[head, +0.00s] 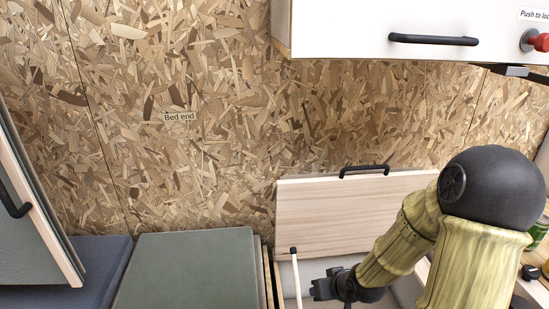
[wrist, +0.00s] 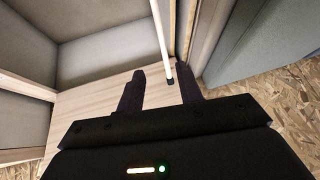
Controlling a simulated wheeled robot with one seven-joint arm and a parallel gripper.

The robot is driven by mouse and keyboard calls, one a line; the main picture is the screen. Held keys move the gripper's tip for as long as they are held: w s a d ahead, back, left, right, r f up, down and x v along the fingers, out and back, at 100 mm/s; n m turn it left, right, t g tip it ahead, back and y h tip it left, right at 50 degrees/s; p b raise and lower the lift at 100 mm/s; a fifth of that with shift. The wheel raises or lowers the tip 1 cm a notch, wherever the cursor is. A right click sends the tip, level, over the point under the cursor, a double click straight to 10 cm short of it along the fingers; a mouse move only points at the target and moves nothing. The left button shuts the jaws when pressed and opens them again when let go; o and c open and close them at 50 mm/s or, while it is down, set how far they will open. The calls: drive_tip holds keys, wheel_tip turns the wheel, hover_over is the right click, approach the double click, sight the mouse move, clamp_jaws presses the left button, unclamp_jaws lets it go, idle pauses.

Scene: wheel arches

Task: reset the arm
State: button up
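My arm comes in at the lower right of the head view, bent at a dark round joint. My gripper (head: 318,287) points left at the bottom of that view, over an open box-like compartment with grey inner walls. In the wrist view my gripper (wrist: 160,88) shows two dark fingers set apart, with a gap between them. A thin white rod (wrist: 161,40) with a dark end appears beyond and between the fingertips; I see no contact. The rod also shows in the head view (head: 296,275), just left of my gripper.
A raised wooden lid (head: 340,212) with a black handle stands behind the compartment. Grey-green cushions (head: 190,270) lie to the left. A white overhead cabinet (head: 350,30) with a black handle hangs at the top right. A green jar (head: 538,232) stands at the right edge.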

drive_tip(key=s+a+r+m+g+h, duration=0.15)
drive_tip(key=s+r+g, duration=0.25)
drive_tip(key=s+r, duration=0.45)
drive_tip(key=w+a+p+v, duration=0.1)
drive_tip(key=w+p+v, duration=0.1)
drive_tip(key=p+v, duration=1.2)
drive_tip(key=w+a+r+p+v, duration=0.1)
drive_tip(key=w+p+v, duration=0.2)
drive_tip(key=p+v, duration=1.2)
drive_tip(key=r+h+p, duration=0.1)
drive_tip(key=p, duration=0.1)
drive_tip(key=shift+p, duration=0.35)
